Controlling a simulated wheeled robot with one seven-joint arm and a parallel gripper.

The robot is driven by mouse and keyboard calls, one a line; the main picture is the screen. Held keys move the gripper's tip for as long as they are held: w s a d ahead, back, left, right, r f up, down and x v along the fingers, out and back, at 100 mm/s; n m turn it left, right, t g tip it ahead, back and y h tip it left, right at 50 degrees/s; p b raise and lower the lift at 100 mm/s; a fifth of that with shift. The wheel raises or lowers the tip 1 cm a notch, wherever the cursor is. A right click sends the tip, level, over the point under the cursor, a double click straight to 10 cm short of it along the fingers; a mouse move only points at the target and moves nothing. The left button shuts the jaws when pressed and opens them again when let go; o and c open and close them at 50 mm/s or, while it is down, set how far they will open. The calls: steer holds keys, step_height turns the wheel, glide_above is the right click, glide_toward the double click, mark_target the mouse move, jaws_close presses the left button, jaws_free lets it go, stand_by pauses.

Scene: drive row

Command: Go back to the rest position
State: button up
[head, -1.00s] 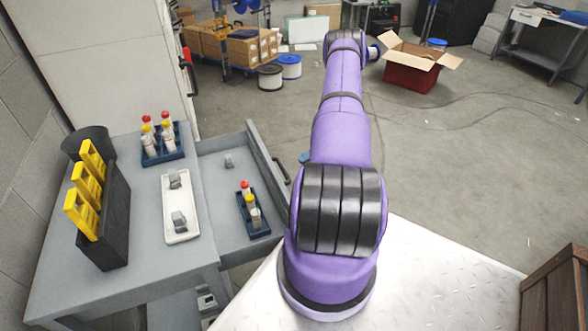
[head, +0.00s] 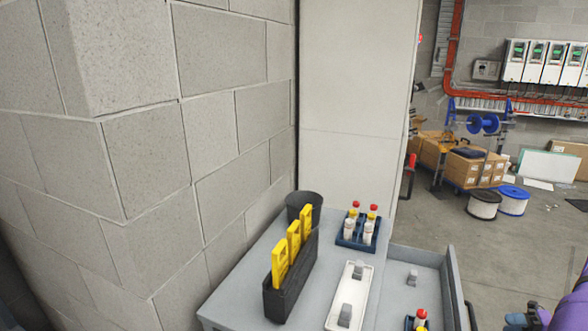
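Only a small purple part of my arm (head: 574,308) shows at the lower right edge of the head view. Small dark and blue parts beside it look like part of my arm, but I cannot make them out. My gripper's fingers do not show, so I cannot see what they hold.
A grey bench (head: 240,268) stands by the block wall (head: 150,150). It holds a black rack (head: 290,283) with yellow tools, a white tray (head: 336,298), a blue vial rack (head: 346,240) and a dark cup (head: 304,200). Its drawer (head: 452,285) is open. Floor is clear right of it.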

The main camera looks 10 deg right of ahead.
steer(key=w+a+r+n+g+h, duration=0.1)
steer(key=w+a+r+n+g, duration=0.35)
steer(key=r, duration=0.65)
steer(key=w+a+r+n+g+h, duration=0.15)
steer(key=w+a+r+n, duration=0.25)
steer(key=w+r+n, duration=0.45)
steer(key=s+a+r+n+g+h, duration=0.1)
steer(key=a+r+n, duration=0.4)
steer(key=r, duration=0.4)
steer(key=s+a+r+n+g+h, duration=0.1)
steer(key=a+r+n+g+h, duration=0.15)
steer(key=a+r, duration=0.55)
steer(key=s+a+r+n+t+h, duration=0.1)
steer(key=s+a+r+n+h, duration=0.1)
steer(key=s+a+r+n, duration=0.35)
steer(key=s+a+r+n+t+h, duration=0.1)
steer(key=s+a+r+n+h, duration=0.1)
steer(key=a+r+n, duration=0.5)
steer(key=s+a+r+n+t+h, duration=0.3)
steer(key=s+a+n, duration=0.5)
steer(key=s, duration=0.4)
steer(key=shift+s+a+n+t, duration=0.3)
steer(key=shift+s+n+t, duration=0.05)
steer(key=shift+n+t, duration=0.3)
